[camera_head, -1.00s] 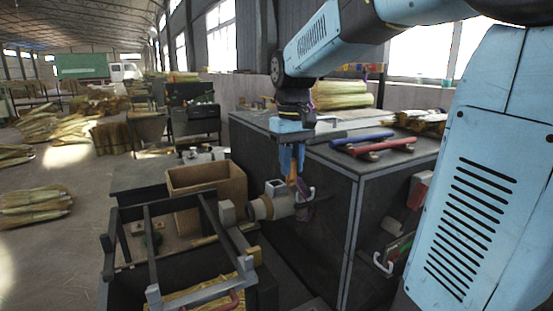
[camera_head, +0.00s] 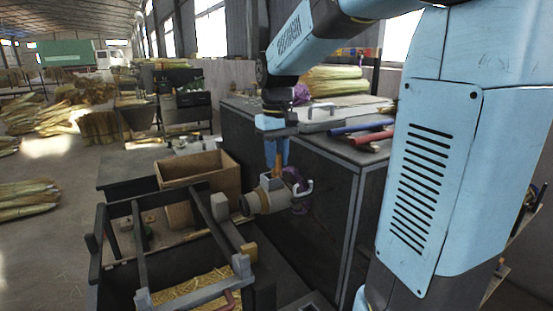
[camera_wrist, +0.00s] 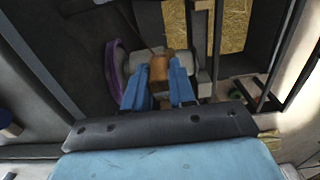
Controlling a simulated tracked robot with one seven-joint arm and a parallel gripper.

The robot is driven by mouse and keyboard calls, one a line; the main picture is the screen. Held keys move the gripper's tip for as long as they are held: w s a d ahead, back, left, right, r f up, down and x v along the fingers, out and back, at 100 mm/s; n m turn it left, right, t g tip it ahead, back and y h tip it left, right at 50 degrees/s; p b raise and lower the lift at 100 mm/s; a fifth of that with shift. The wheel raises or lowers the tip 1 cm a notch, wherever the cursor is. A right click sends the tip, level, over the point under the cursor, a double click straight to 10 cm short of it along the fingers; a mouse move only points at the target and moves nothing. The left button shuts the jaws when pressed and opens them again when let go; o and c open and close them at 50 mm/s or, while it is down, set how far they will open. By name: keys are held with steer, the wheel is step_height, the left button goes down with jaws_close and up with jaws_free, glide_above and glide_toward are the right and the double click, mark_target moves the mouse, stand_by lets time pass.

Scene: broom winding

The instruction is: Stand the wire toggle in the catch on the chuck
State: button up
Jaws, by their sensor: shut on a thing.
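My gripper (camera_head: 277,153), with blue fingers, points down in the head view. It is shut on a brown piece (camera_wrist: 158,74), likely the wire toggle, which stands upright between the fingertips. The chuck (camera_head: 262,199) is a pale grey-beige cylinder just below the fingertips, with a white hooked bracket (camera_head: 303,190) at its right end. The fingers overlap the chuck's top in the picture, so I cannot tell whether the brown piece touches it. The catch is too small or hidden to make out. A purple curved band (camera_wrist: 114,70) lies beside the left finger in the wrist view.
A dark frame (camera_head: 141,235) with straw in its bin stands in front of the chuck. An open cardboard box (camera_head: 203,162) is behind it. A grey cabinet (camera_head: 330,195) stands close on the right, with red and blue tools (camera_head: 363,131) on top.

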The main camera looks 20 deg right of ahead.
steer(key=shift+w+d+f, duration=0.2)
steer(key=shift+w+f, duration=0.3)
steer(key=shift+w, duration=0.85)
steer(key=shift+w+d+f, duration=0.15)
steer(key=shift+w+f, duration=0.4)
steer(key=shift+w, duration=0.75)
steer(key=shift+w+d+f, duration=0.2)
steer(key=shift+w+f, duration=0.3)
steer(key=shift+w, duration=0.85)
steer(key=shift+r, duration=0.1)
